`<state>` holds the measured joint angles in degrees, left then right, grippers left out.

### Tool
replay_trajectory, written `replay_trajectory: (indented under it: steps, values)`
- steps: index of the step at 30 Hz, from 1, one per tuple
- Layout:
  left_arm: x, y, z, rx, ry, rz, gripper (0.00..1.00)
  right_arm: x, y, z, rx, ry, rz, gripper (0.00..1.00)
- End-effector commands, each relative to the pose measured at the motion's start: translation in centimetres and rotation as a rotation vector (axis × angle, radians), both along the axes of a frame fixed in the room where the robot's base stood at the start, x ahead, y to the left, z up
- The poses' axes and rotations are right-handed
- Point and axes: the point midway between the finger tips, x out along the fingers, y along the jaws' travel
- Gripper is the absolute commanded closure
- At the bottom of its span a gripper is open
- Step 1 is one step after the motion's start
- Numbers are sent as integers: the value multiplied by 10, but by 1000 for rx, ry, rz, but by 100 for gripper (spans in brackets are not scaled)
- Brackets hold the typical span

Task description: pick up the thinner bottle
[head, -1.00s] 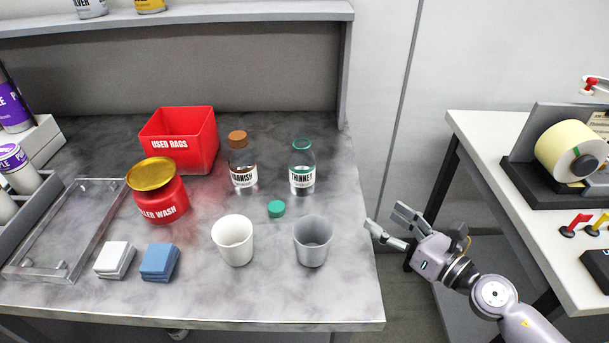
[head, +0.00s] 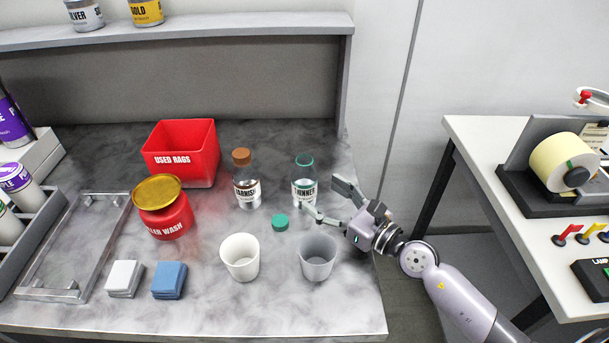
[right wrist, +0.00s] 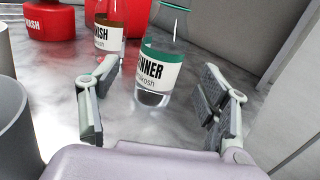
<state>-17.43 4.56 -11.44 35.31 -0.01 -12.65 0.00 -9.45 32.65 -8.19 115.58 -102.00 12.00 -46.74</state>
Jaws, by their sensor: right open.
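The thinner bottle (head: 304,184) is clear glass with a green rim and a white label, standing upright on the grey bench. Its green cap (head: 280,223) lies on the bench in front of it. My right gripper (head: 325,200) is open and empty, just to the right and front of the bottle. In the right wrist view the thinner bottle (right wrist: 160,73) stands ahead, beyond and between the open fingers (right wrist: 160,100), apart from them. My left gripper is not in view.
The varnish bottle (head: 246,184) with a brown cap stands left of the thinner. A white cup (head: 240,257) and a grey cup (head: 317,257) stand in front. A red used rags bin (head: 182,154) and a red wash can (head: 166,217) are farther left.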

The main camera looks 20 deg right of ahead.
Motion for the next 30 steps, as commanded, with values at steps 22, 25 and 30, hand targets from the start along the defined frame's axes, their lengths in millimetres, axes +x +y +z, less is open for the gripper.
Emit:
replay_trajectory:
  steps: [22,25,30]
  values:
    - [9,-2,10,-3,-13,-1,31,60,30,-6,-1,2,1,30]
    - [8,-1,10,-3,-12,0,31,59,30,-7,-1,2,1,30]
    - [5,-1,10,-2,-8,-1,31,59,30,-6,0,1,1,39]
